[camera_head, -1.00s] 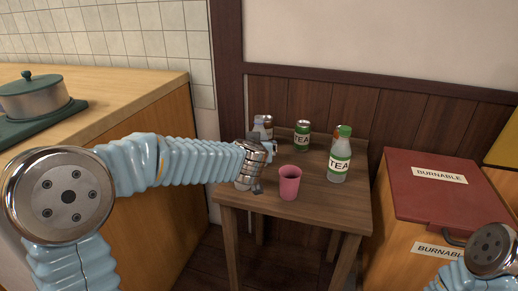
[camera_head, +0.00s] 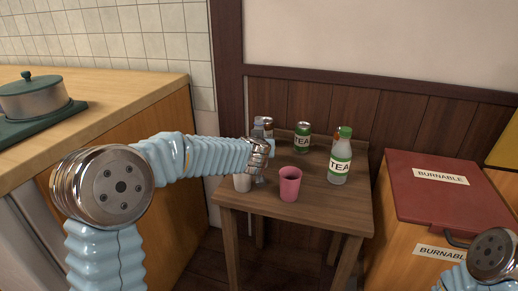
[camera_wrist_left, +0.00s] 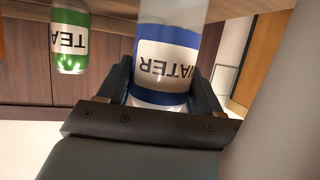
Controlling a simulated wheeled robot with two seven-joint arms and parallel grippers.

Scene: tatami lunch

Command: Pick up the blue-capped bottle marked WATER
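The WATER bottle (camera_wrist_left: 168,60) fills the middle of the left wrist view, with a white label and blue bands. It shows upside down there, and its cap is out of that view. In the head view the bottle (camera_head: 258,131) stands at the table's back left, partly hidden behind my left gripper (camera_head: 262,172). In the left wrist view the two dark fingers of this gripper (camera_wrist_left: 165,92) stand on either side of the bottle, very close to it. They look open around it; firm contact is not visible. My right gripper is out of view.
A pink cup (camera_head: 290,184) stands just right of my left gripper, and a pale cup (camera_head: 242,182) below it. A green TEA can (camera_head: 302,139) and a TEA bottle (camera_head: 340,160) stand farther right on the wooden table (camera_head: 325,205). A red-lidded BURNABLE box (camera_head: 420,195) is at right.

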